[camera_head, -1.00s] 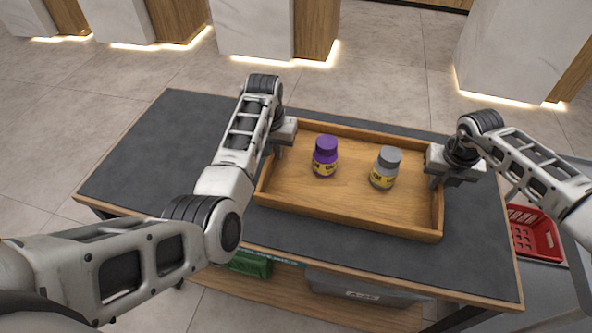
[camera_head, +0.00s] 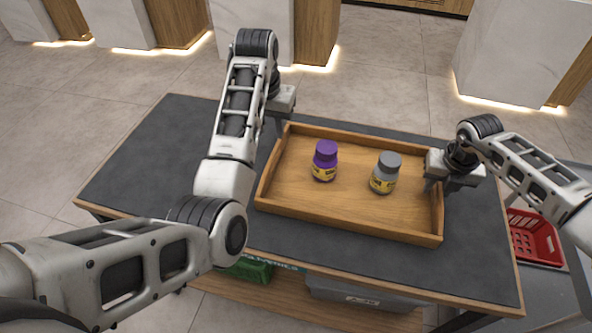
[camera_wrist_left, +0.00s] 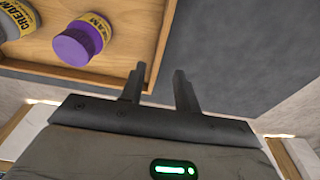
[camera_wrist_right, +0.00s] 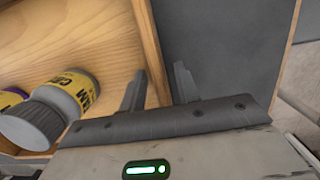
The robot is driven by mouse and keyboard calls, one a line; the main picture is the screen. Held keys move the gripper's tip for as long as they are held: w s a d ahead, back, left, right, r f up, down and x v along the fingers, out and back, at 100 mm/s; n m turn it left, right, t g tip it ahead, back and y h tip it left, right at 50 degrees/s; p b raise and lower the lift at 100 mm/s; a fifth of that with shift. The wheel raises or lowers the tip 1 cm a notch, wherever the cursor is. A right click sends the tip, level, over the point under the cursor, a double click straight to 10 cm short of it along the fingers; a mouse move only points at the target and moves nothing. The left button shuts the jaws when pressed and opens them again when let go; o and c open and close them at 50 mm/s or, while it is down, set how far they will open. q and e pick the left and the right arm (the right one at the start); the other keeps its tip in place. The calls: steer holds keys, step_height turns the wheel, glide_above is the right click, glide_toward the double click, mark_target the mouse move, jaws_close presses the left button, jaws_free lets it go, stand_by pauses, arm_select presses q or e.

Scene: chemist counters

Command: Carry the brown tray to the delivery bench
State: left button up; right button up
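The brown tray (camera_head: 340,217) is a shallow wooden box lying flat on the dark-topped table. It holds a purple bottle (camera_head: 325,162) and a grey bottle (camera_head: 385,173), both upright, with yellow labels. My left gripper (camera_head: 280,125) is open and empty, raised near the tray's far left corner; the left wrist view (camera_wrist_left: 158,88) shows both fingers apart and the tray wall beside them. My right gripper (camera_head: 432,186) is at the tray's right wall; the right wrist view (camera_wrist_right: 158,88) shows its fingers apart with the wall running between them.
The table top (camera_head: 150,165) is clear left of the tray. A red basket (camera_head: 535,238) sits on a grey surface at the right. A green box (camera_head: 250,268) and a grey bin (camera_head: 360,292) are on the lower shelf. White counters (camera_head: 510,50) stand beyond open floor.

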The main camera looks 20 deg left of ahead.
steer(key=shift+r, duration=0.4)
arm_select(q)
steer(key=shift+s+r, duration=0.15)
steer(key=shift+r, duration=0.6)
arm_select(e)
step_height(320, 180, up, 11)
steer(key=s, duration=0.1)
steer(key=shift+s, duration=0.4)
steer(key=shift+r, duration=0.1)
